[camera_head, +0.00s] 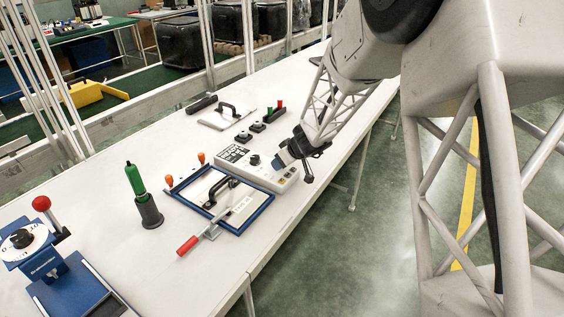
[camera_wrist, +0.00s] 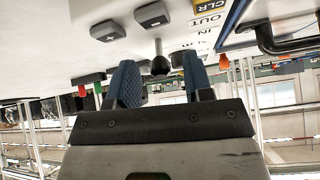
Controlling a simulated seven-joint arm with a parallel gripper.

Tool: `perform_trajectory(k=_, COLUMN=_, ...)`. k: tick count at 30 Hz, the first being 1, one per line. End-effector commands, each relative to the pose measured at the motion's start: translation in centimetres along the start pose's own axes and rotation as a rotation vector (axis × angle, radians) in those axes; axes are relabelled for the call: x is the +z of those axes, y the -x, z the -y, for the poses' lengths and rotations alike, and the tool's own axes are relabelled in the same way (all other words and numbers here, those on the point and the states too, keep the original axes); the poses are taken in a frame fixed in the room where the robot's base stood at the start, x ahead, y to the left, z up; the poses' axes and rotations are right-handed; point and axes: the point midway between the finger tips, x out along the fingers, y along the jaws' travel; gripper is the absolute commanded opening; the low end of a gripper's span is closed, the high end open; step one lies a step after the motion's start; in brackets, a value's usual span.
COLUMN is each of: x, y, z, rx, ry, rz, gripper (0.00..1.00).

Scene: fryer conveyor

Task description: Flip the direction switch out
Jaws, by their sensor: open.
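The direction switch (camera_wrist: 159,65) is a short lever with a dark ball end, seen in the wrist view on the white panel. It stands in the gap between the blue pads of my gripper (camera_wrist: 160,78), which is open; I cannot tell whether either pad touches it. OUT (camera_wrist: 207,20) and IN labels are printed on the panel to its right. In the head view, my gripper (camera_head: 287,157) is over the right end of the white control box (camera_head: 262,179) and hides the switch there.
Two grey buttons (camera_wrist: 107,31) are near the switch. A green-handled tool (camera_head: 135,180) stands in a holder. The table edge is close on the right.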

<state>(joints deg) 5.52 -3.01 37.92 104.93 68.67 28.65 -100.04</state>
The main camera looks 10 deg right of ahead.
Motion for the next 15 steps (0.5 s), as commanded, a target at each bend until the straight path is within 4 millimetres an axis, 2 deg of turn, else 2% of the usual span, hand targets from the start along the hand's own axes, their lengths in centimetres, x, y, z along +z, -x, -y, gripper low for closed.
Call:
perform_trajectory(k=8, x=0.0, y=1.9, z=0.0, rx=0.0, ry=0.0, rz=-0.001, gripper=0.47)
perform_trajectory(k=15, x=-0.1, y=4.7, z=-0.1, rx=0.002, ry=0.0, rz=-0.002, gripper=0.47)
